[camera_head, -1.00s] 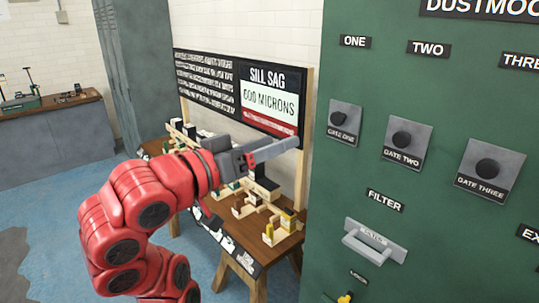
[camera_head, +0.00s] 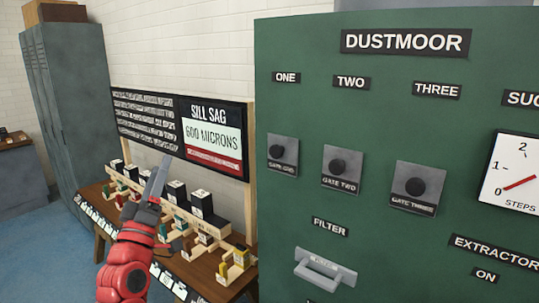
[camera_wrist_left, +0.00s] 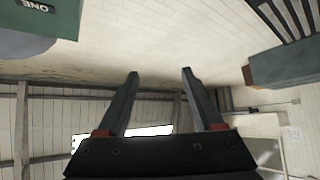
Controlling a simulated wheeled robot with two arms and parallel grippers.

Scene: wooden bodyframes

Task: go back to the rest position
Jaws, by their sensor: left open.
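My left gripper (camera_head: 156,183) shows at the lower left of the head view, on the red arm, with its grey fingers pointing up. It appears in front of the workbench and the sign board, apart from the green cabinet. In the left wrist view the two fingers (camera_wrist_left: 159,75) stand apart with nothing between them, against a white brick wall. My right gripper is in neither view.
The green DUSTMOOR cabinet (camera_head: 400,130) with knobs, a filter handle (camera_head: 324,269) and a gauge (camera_head: 515,175) fills the right. A wooden workbench (camera_head: 205,270) holds several small blocks below the sign board (camera_head: 180,130). Grey lockers (camera_head: 75,110) stand at the left.

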